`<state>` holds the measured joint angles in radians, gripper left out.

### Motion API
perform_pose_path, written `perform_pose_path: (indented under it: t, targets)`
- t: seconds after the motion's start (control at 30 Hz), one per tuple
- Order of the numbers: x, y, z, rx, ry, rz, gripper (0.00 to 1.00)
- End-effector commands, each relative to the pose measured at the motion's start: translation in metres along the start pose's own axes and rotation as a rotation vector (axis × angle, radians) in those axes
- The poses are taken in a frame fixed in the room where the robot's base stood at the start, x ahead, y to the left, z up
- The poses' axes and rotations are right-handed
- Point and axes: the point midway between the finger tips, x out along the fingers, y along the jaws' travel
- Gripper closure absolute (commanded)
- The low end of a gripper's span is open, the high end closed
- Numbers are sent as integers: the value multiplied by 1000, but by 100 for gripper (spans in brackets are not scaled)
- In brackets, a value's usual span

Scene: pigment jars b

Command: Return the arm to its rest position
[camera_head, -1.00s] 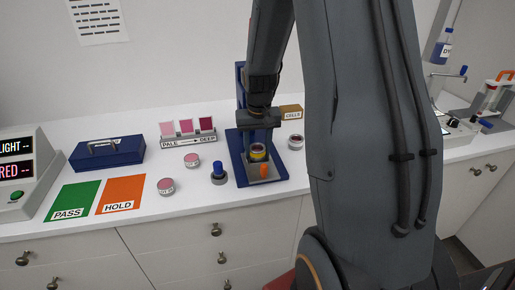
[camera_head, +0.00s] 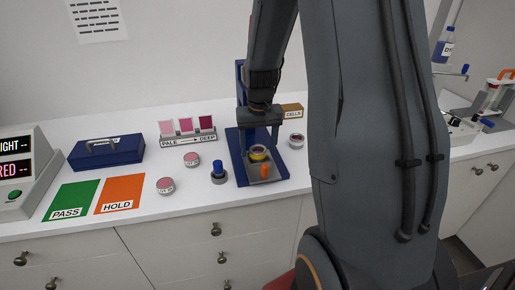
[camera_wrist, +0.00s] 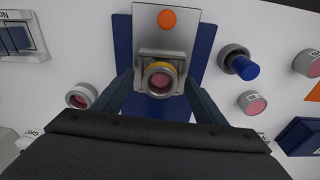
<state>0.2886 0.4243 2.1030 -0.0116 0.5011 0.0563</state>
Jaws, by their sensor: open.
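My gripper (camera_head: 258,137) is open above the blue stand (camera_head: 236,172) on the counter. A jar with a yellow band and a dark pink top (camera_head: 258,153) sits in the stand's grey holder, below my fingers. In the wrist view my fingers (camera_wrist: 160,92) spread to either side of this jar (camera_wrist: 161,78), apart from it. An orange knob (camera_head: 264,171) is at the front of the grey plate, and it also shows in the wrist view (camera_wrist: 167,19).
A jar (camera_head: 296,141) stands right of the stand. A blue-topped item (camera_head: 218,170) and two pink jars (camera_head: 191,160) (camera_head: 166,186) are left. Further left are a HOLD card (camera_head: 120,194), PASS card (camera_head: 70,201), blue case (camera_head: 107,151) and display box (camera_head: 18,172). A swatch rack (camera_head: 188,140) stands behind.

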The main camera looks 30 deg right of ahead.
Motion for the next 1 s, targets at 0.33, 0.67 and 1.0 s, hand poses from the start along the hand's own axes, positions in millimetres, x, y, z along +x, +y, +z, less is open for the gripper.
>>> perform_pose_path:
  t: [0.33, 0.67, 1.0]
  targets:
    - [-56, 0, -7, 0, 27, -1, 35]
    - [-70, 0, -7, 0, 29, -1, 35]
    - [-50, -58, 78, -158, 20, -21, 35]
